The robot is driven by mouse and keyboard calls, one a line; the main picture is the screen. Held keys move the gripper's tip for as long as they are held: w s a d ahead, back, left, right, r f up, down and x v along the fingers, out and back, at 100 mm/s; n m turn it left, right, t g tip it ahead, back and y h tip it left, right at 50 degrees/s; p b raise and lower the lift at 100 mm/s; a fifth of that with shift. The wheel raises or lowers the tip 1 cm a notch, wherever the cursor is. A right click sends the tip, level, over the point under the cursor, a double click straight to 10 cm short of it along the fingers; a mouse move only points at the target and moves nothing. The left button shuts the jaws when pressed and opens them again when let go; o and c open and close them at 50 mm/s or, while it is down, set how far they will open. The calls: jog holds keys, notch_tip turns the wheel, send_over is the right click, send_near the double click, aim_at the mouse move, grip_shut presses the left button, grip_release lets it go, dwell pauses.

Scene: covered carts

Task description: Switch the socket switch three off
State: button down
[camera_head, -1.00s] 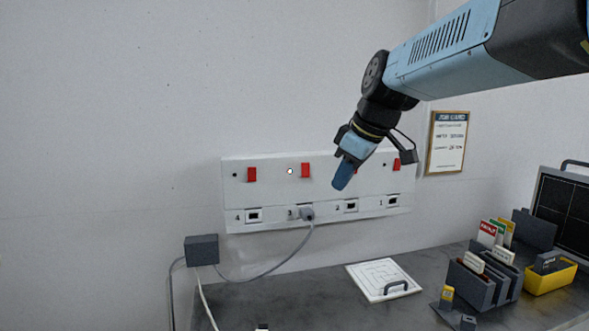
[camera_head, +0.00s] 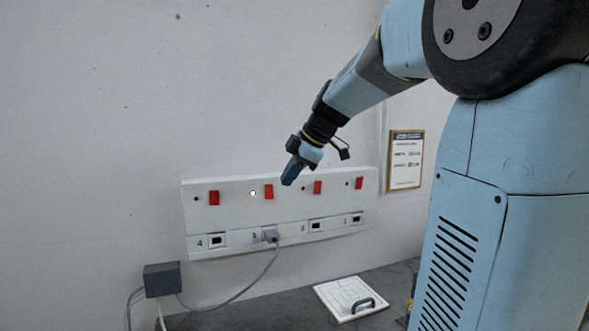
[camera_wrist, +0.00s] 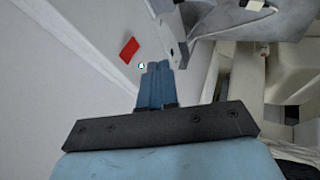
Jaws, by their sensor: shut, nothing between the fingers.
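A white socket panel (camera_head: 235,212) on the wall carries several red switches, with sockets numbered 4 to 1 from left to right. Switch three (camera_head: 269,191) is the second red switch from the left, beside a lit indicator (camera_head: 253,193). A grey plug (camera_head: 270,236) sits in the socket below it. My gripper (camera_head: 289,180) is shut and empty, its tips just right of and slightly above switch three in the head view. The wrist view shows the fingertips (camera_wrist: 158,66) beside the lit indicator (camera_wrist: 142,65) and one red switch (camera_wrist: 129,50). I cannot tell whether the fingers touch the panel.
A grey box (camera_head: 175,279) with cables is at the panel's lower left. A white board with a dark handle (camera_head: 348,298) lies on the grey bench (camera_head: 235,320). A framed notice (camera_head: 406,160) hangs right of the panel. The wall left of the panel is bare.

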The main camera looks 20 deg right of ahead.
aim_at(269, 192)
jog(key=w+a+f, duration=0.2)
jog(key=w+f, duration=0.3)
jog(key=w, duration=0.1)
jog(key=shift+w, duration=0.15)
dwell(0.3)
jog(key=shift+w+f, duration=0.2)
jog(key=shift+f, duration=0.4)
jog(key=shift+r, duration=0.1)
